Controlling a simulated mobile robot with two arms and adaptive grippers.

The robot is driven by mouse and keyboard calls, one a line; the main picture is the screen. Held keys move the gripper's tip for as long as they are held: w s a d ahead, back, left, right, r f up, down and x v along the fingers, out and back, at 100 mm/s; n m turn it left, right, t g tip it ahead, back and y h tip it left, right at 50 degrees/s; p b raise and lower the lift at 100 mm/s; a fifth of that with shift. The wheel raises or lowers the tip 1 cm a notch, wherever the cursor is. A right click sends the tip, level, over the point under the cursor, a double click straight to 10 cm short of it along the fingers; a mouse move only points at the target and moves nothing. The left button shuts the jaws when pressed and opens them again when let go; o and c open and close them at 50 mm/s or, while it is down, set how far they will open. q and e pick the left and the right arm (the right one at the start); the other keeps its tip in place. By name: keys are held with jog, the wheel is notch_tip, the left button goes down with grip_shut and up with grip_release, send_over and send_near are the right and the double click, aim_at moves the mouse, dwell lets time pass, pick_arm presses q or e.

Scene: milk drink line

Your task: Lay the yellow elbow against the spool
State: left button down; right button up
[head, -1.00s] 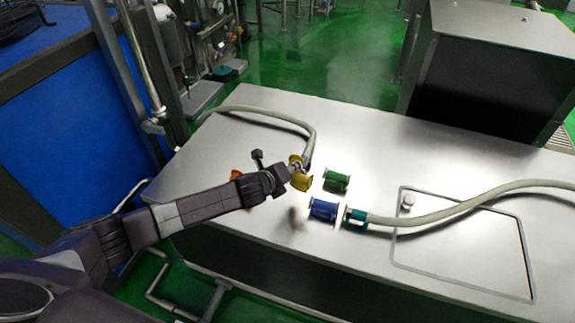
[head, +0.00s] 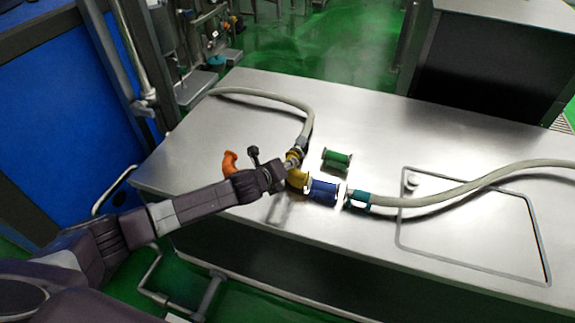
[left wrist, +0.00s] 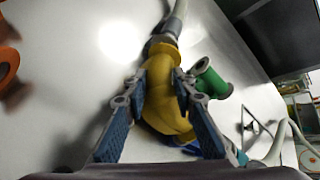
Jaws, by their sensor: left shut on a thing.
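My left gripper (head: 288,172) is shut on the yellow elbow (head: 298,180), which lies low over the steel table. In the left wrist view the two blue-padded fingers (left wrist: 159,82) clasp the yellow elbow (left wrist: 164,100) from both sides. A blue spool (head: 322,191) with pale end flanges sits just right of the elbow; in the head view their ends appear to meet, though contact cannot be told for certain. In the left wrist view the spool is mostly hidden behind a finger. My right gripper is not in view.
A grey hose (head: 284,101) ends at the elbow's far end. Another hose (head: 440,207) with a teal end (head: 358,199) sits at the spool's right. A green spool (head: 337,158) stands behind, and an orange elbow (head: 229,162) is at left. The steel table (head: 210,130) is otherwise largely clear.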

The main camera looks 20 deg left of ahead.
pick_arm(q)
jog(key=shift+f, duration=0.35)
jog(key=shift+f, duration=0.4)
jog(key=c, duration=1.5)
grip_release()
jog(key=shift+f+b, duration=0.1)
jog(key=shift+b, duration=0.2)
jog(key=v, duration=1.2)
